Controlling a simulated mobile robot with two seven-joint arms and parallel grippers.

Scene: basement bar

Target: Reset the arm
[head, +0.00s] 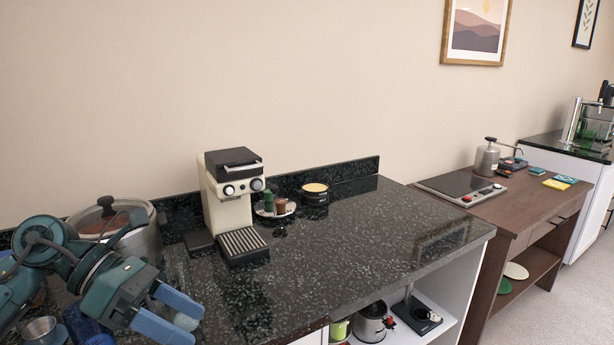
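My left arm comes in from the left, over the dark speckled counter (330,250). Its gripper (182,322) has two blue fingers spread apart. My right arm and gripper are not in view.
A pot with a lid (145,240) stands close behind my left arm. A cream espresso machine (224,200) stands right of it, with a small plate of items (266,213) beside it. Blue cups (85,325) and a metal cup (40,331) sit near the arm. The counter's right half is clear.

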